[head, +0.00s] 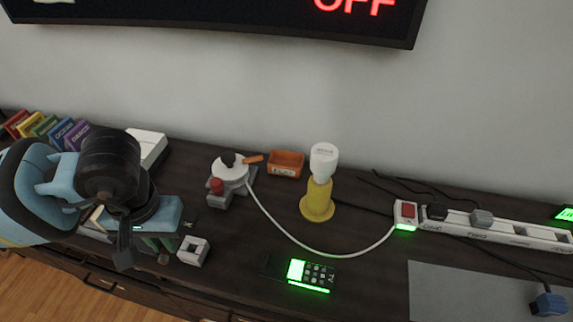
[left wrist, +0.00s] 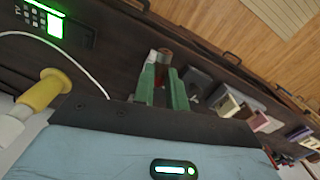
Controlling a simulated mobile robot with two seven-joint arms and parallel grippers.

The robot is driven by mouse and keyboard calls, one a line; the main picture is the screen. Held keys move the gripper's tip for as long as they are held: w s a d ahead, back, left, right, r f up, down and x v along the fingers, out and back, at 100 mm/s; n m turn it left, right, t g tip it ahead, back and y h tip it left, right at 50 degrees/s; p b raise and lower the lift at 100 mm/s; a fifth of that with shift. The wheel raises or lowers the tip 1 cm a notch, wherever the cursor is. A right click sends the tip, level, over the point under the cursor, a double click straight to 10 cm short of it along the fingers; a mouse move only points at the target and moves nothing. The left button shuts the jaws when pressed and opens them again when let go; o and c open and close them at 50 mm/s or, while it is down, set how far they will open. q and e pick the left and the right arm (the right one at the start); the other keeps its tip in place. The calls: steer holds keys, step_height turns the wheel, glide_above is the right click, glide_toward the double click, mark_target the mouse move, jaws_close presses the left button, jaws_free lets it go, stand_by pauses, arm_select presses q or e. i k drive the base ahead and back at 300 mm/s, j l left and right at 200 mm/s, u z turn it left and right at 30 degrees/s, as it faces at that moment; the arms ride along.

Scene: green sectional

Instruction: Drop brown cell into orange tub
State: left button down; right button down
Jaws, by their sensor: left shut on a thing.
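The orange tub (head: 286,165) stands at the back middle of the dark desk, with a label on its front. My left gripper (head: 162,252) is at the left front of the desk, far left of and nearer than the tub. In the left wrist view its green fingers (left wrist: 165,88) are shut on the brown cell (left wrist: 165,56), whose end shows between the tips. In the head view the cell is mostly hidden by the gripper. I cannot tell whether the cell touches the desk. My right gripper is not in view.
A grey block with a square hole (head: 194,251) stands right beside the left gripper. A white round device (head: 229,168) and a yellow-based lamp (head: 318,205) flank the tub. A white cable crosses to a power strip (head: 490,226). A green-lit keypad (head: 311,274) lies in front.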

mark_target(281, 167)
steer(key=i+j, duration=0.15)
steer(key=j, duration=0.3)
steer(key=i+j, duration=0.1)
steer(key=j, duration=0.35)
steer(key=z, duration=1.5)
